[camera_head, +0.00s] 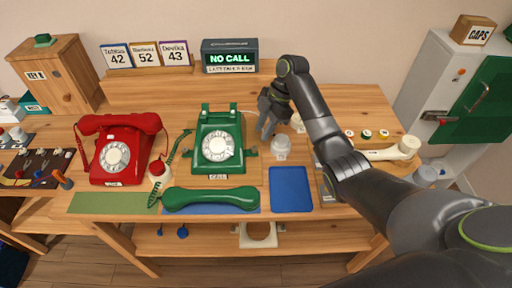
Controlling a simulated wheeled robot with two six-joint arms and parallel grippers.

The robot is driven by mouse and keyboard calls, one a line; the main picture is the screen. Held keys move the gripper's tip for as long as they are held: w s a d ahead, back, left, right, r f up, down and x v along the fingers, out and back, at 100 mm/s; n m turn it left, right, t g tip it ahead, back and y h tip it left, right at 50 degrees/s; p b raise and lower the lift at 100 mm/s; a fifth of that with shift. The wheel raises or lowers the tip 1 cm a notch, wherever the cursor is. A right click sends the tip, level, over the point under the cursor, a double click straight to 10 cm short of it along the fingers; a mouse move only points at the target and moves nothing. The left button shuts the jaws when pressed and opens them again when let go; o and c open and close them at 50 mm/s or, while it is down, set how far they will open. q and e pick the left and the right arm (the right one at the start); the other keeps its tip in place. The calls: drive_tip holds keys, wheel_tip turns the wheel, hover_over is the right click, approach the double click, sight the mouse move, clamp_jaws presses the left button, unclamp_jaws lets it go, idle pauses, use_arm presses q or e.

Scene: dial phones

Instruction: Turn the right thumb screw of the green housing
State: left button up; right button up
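The green phone housing (218,165) stands upright on the table, with a white dial and a CALL label. Its handset (211,199) lies off it, in front. A small green knob, the right thumb screw (250,152), sticks out from the housing's right side. My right gripper (263,133) is just right of the housing, behind and above this screw, fingers pointing down. The fingers look a little apart, with nothing visible between them. They appear clear of the screw, though the exact distance is hard to tell. My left gripper is not in view.
A red phone (125,150) stands left of the green one. A white cup-like part (281,148) stands close to the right gripper. A blue tray (290,189) lies in front. A NO CALL sign (230,56) is at the back. The table behind the green phone is clear.

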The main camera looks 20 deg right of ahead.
sight(254, 147)
drive_tip(key=x, duration=0.6)
drive_tip(key=shift+a+f, duration=0.15)
drive_tip(key=shift+f, duration=0.15)
clamp_jaws()
